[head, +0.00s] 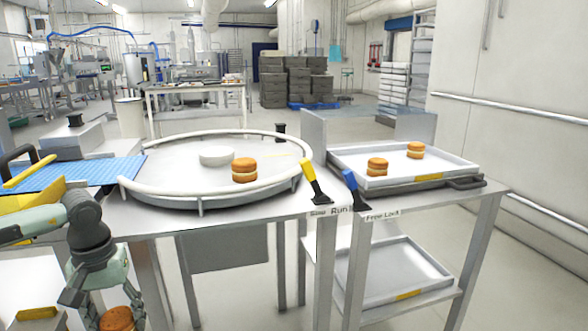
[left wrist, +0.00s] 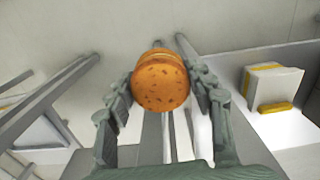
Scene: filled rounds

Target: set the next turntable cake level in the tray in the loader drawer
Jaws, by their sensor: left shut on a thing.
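My left gripper (left wrist: 165,100) is shut on a round orange-brown cake (left wrist: 160,82), held between its two fingers. In the head view the held cake (head: 117,319) shows at the bottom left, below the table top and partly cut off by the frame edge. Another filled cake (head: 244,170) stands on the round turntable (head: 190,178). The white tray (head: 440,174) lies in the loader drawer at the right, and two cakes stand in it, one near its left front (head: 377,167) and one near its back (head: 415,150). My right gripper is not in view.
A white disc (head: 217,156) sits at the turntable's middle, and a raised rail rings it. A yellow lever (head: 312,180) and a blue lever (head: 355,190) stand between turntable and drawer. A second tray (head: 385,272) lies on the shelf below. A blue mat (head: 95,172) is at left.

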